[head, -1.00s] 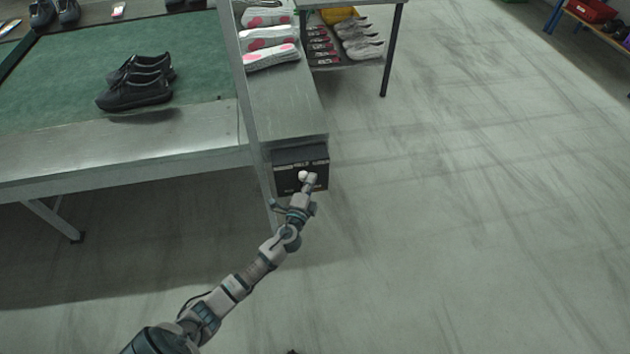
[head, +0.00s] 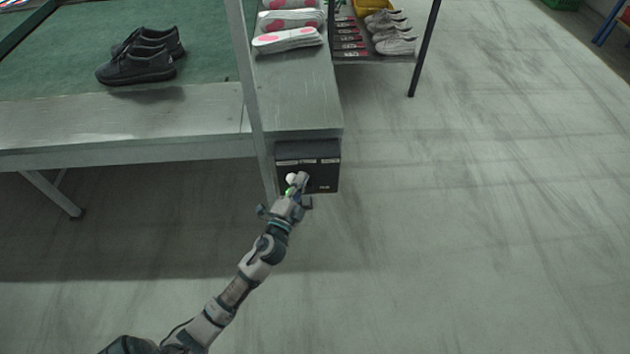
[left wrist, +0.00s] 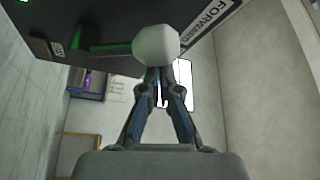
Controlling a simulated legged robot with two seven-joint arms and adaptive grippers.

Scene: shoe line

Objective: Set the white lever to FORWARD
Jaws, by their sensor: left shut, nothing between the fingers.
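The white lever's round knob (head: 291,178) stands out from the black control box (head: 321,178) under the end of the grey bench, toward the left of the box's front. A green light shows just below the knob. My left gripper (head: 301,177) is shut and empty, its tips close at the knob's right side. In the left wrist view the knob (left wrist: 156,43) is just beyond the closed fingertips (left wrist: 160,74) and covers part of them; contact cannot be told. A FORWARD label (left wrist: 207,17) shows on the box to the knob's right in that view. My right gripper is out of view.
The bench's upright post (head: 250,95) stands just left of the box. Black shoes (head: 140,62) rest on the green belt (head: 205,65); insoles (head: 288,39) lie on the bench. A shoe rack (head: 415,62) stands behind. The floor at right is clear.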

